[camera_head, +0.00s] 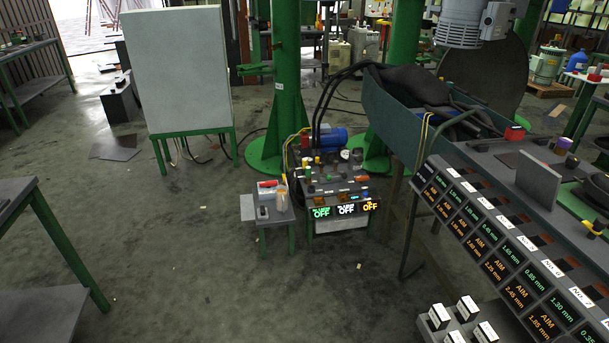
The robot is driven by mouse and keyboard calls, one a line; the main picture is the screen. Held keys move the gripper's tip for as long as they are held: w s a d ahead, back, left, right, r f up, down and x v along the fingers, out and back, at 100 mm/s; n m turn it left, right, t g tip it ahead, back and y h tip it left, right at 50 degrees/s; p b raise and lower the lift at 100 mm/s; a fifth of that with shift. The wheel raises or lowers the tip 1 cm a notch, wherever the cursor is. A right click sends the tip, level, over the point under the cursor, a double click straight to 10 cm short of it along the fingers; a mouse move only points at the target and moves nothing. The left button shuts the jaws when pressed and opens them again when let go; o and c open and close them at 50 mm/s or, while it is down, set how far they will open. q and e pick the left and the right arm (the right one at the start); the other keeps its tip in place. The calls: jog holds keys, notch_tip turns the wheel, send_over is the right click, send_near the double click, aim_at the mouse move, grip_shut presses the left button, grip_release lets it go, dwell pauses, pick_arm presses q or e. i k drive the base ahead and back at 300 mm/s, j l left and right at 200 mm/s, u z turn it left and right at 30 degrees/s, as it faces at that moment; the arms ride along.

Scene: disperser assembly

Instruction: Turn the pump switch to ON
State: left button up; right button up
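The pump unit (335,190) stands on the floor in the middle of the head view, some distance away. It has a blue motor (332,138), black hoses and a front panel with several small coloured knobs or buttons. Neither of my grippers is in view.
A small side table (263,212) with small items stands left of the pump unit. A long console (500,240) with lit number displays fills the right. A white cabinet (180,70) stands behind left, a grey workbench (15,205) at left. The floor (200,270) in front is clear.

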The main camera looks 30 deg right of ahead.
aim_at(268, 184)
jog(key=i+l+z, duration=0.6)
jog(key=i, duration=0.9)
